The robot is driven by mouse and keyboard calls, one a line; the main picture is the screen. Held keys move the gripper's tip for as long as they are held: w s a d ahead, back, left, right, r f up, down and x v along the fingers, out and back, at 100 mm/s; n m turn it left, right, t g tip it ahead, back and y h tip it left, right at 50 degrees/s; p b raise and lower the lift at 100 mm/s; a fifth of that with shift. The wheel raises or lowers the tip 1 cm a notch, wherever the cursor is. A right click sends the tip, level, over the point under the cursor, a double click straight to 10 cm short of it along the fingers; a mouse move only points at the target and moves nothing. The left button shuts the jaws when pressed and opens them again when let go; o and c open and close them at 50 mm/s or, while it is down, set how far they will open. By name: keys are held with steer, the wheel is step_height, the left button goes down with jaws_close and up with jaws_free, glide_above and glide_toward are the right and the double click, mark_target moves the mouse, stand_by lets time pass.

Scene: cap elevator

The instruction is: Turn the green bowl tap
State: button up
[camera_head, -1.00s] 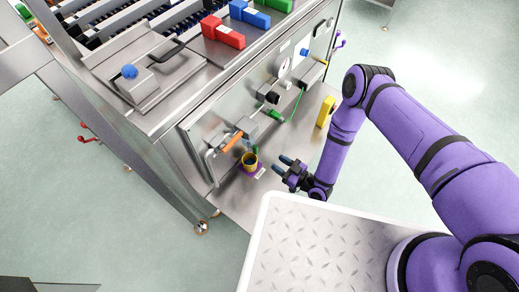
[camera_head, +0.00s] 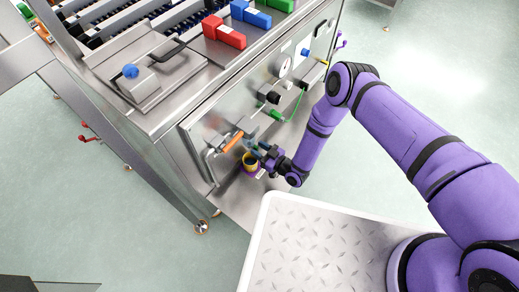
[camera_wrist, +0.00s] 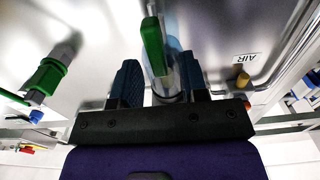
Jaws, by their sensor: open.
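The green tap handle (camera_wrist: 153,46) stands upright in the wrist view, on a metal pipe, between the tips of my two blue fingers. My gripper (camera_wrist: 159,66) is open, with one finger on each side of the tap; I cannot tell whether either touches it. There the gripper largely hides the tap.
An orange handle (camera_head: 232,141) is close on the left of my gripper. A green connector (camera_head: 277,115) sits up and right on the panel; a green fitting (camera_wrist: 48,75) shows left in the wrist view. An AIR label (camera_wrist: 246,58) is at right there.

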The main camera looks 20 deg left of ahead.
steer(key=shift+c, duration=0.2)
jaws_close()
steer(key=shift+m, duration=0.3)
steer(key=m, duration=0.3)
steer(key=shift+w+d+f+m, duration=0.1)
steer(key=shift+w+d+m, duration=0.1)
steer(key=shift+w+m, duration=0.2)
steer(key=m, duration=0.4)
steer(key=f+m, duration=0.1)
steer(key=m, duration=0.4)
steer(key=w+f+m, duration=0.1)
steer(key=m, duration=0.3)
steer(key=shift+d+m, duration=0.25)
steer(key=shift+m, duration=0.05)
